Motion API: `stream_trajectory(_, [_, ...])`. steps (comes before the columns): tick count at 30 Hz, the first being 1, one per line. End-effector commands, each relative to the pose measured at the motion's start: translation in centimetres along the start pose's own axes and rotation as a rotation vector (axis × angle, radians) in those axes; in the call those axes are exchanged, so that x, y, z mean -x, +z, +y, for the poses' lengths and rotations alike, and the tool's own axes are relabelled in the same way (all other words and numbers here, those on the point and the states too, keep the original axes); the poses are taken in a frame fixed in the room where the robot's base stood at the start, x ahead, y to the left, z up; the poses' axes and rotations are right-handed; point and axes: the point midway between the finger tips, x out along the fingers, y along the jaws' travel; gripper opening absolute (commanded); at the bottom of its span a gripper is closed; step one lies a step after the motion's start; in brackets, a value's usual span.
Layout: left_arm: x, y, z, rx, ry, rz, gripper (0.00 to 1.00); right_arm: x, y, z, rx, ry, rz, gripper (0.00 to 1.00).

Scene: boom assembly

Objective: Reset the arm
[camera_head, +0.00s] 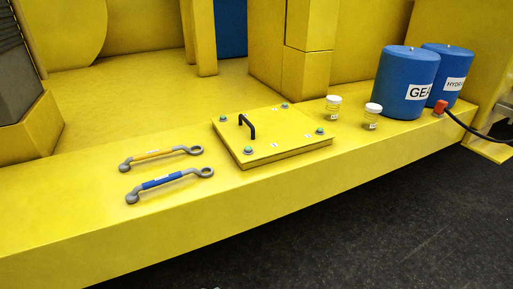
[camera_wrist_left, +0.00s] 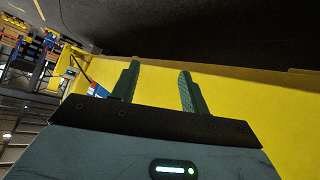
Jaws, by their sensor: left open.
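My left gripper (camera_wrist_left: 157,85) shows in the left wrist view, its two green fingers apart with nothing between them. Behind the fingers are dark floor and a yellow surface. Neither arm shows in the head view, and my right gripper is in neither view.
A yellow ledge (camera_head: 60,225) bears two wrenches, one with a yellow grip (camera_head: 158,154) and one with a blue grip (camera_head: 162,181). A square yellow cover (camera_head: 290,145) with a black handle lies mid-ledge. Two small jars (camera_head: 333,107) and two blue drums (camera_head: 405,80) stand at right.

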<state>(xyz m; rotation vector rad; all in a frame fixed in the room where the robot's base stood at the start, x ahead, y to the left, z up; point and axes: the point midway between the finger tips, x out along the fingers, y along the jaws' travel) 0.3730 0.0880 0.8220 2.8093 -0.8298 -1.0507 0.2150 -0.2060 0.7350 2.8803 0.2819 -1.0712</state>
Motion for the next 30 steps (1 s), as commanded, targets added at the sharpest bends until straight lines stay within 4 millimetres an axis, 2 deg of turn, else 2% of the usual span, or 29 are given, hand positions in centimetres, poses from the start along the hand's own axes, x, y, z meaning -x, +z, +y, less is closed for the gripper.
stream_trajectory(1, [0.6,2.1,-0.3,0.028,-0.030,0.003,0.45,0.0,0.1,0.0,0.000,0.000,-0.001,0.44])
stream_trajectory(5, [2.5,6.7,-1.8,0.062,-0.124,0.022,0.45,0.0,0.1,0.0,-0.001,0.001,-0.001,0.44])
stream_trajectory(9, [5.4,11.9,-3.2,0.073,-0.231,0.016,0.45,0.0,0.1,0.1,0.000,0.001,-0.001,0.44])
stream_trajectory(12, [7.6,15.0,-3.9,0.066,-0.293,0.004,0.45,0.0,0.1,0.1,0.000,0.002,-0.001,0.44])
stream_trajectory(15, [9.2,17.0,-4.3,0.056,-0.336,-0.007,0.45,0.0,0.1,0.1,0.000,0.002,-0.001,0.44])
stream_trajectory(20, [10.5,18.5,-4.6,0.043,-0.366,-0.017,0.45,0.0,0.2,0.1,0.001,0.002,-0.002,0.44])
stream_trajectory(30, [10.6,18.5,-4.6,0.041,-0.368,-0.017,0.45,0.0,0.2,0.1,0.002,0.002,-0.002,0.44])
